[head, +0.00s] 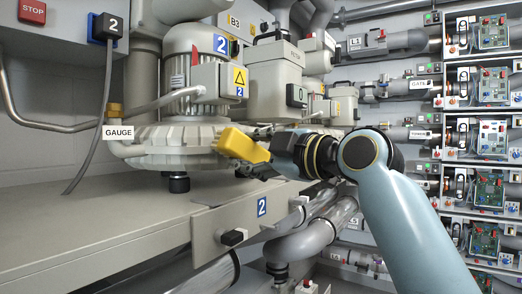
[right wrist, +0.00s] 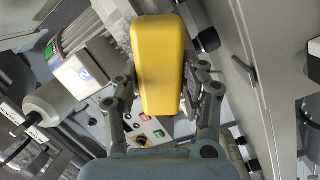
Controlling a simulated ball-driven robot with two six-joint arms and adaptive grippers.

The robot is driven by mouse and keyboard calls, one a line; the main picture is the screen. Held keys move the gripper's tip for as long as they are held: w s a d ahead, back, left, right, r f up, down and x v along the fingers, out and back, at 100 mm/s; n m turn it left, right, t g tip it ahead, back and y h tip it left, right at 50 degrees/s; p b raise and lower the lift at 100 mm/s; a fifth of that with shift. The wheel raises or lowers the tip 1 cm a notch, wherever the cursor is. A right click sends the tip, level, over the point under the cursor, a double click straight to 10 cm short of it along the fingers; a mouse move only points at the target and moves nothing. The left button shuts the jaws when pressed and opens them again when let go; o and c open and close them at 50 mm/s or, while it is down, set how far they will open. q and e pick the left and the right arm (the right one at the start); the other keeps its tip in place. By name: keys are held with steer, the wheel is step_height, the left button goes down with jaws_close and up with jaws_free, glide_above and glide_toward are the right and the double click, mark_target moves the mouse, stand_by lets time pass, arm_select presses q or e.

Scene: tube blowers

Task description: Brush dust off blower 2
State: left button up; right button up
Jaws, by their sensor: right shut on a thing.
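Blower 2 (head: 190,142) stands on the grey bench, with a finned round casing below and a motor above that bears a blue 2 label. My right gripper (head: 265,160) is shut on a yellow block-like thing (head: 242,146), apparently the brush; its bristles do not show. The yellow thing is in front of the casing's right side; I cannot tell whether they touch. In the right wrist view the yellow thing (right wrist: 158,65) sits between the two fingers. I cannot make out dust on the blower. My left gripper is not in view.
The bench top (head: 80,220) is clear at the left front. A GAUGE tag (head: 117,132) and a grey cable hang beside the blower. More blowers and pipes stand behind at the right. A rack of circuit boards (head: 488,140) lines the right edge.

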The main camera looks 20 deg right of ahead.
steer(key=shift+s+a, duration=0.1)
steer(key=shift+a, duration=0.05)
steer(key=shift+r+p, duration=0.6)
steer(key=shift+r, duration=0.15)
steer(key=shift+w+d+f, duration=0.1)
steer(key=shift+w+d, duration=0.1)
steer(key=shift+d, duration=0.25)
steer(key=shift+w+d+b, duration=0.45)
steer(key=shift+d+b, duration=0.05)
steer(key=shift+d, duration=0.3)
steer(key=shift+w+d+b, duration=0.4)
steer(key=shift+d+b, duration=0.1)
steer(key=shift+d, duration=0.3)
steer(key=shift+s+a+p, duration=0.1)
steer(key=shift+s+a, duration=0.25)
steer(key=shift+a, duration=0.35)
steer(key=shift+s+a+p, duration=0.15)
steer(key=shift+s+a, duration=0.2)
steer(key=shift+a, duration=0.35)
steer(key=shift+s+a+p, duration=0.1)
steer(key=shift+s+a, duration=0.25)
steer(key=shift+a, duration=0.35)
steer(key=shift+s, duration=0.1)
